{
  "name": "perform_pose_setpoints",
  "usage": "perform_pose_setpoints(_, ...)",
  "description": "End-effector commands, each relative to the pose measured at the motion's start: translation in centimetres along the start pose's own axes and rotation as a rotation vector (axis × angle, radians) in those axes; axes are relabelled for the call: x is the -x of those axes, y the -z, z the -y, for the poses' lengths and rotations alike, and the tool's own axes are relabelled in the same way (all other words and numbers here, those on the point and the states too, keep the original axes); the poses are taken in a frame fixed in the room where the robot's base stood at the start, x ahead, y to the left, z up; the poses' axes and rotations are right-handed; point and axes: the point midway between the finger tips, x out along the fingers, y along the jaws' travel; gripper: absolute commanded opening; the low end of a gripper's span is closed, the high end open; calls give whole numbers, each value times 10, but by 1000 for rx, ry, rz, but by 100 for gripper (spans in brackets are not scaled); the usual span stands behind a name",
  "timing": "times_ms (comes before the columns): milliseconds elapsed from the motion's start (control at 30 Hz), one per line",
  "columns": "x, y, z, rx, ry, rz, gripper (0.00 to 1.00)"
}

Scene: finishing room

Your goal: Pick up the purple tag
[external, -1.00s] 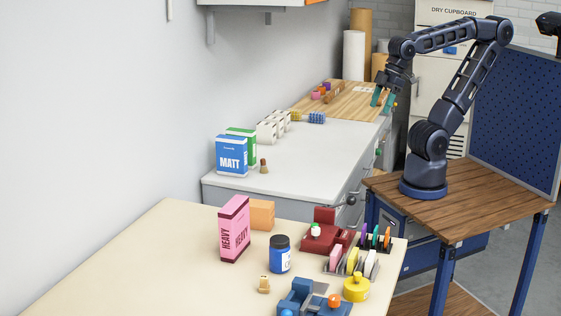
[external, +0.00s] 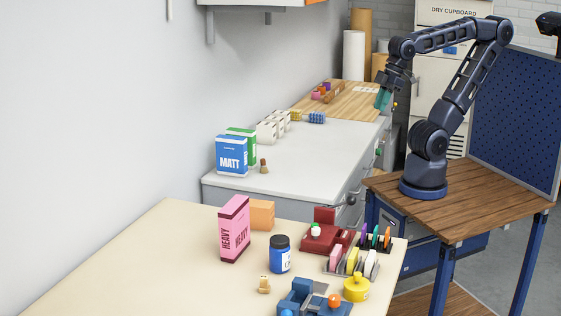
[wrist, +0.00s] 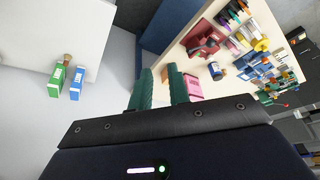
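I cannot single out a purple tag for certain. A small purple piece (external: 327,85) sits on the wooden top at the back, beside pink and orange pieces, too small to identify. Slim coloured pieces (external: 375,237) stand in a rack on the cream table; they also show small at the upper right of the wrist view (wrist: 232,17). My gripper (external: 382,100) hangs in the air by the wooden top's right end, apart from these things. In the wrist view its two green fingers (wrist: 158,72) are apart, with nothing visible between them.
The cream table (external: 150,255) holds a pink box (external: 234,229), a blue jar (external: 280,254) and a red fixture (external: 322,237).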

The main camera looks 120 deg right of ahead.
Motion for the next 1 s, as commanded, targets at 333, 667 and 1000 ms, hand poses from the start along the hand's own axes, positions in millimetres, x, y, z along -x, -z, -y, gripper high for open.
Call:
perform_pose_setpoints(333, -7, 10, 5, 29, 6, 17, 18)
perform_pose_setpoints(667, -49, 56, 36, 176, 33, 97, 18)
perform_pose_setpoints(1000, -107, 94, 83, 342, 65, 179, 18)
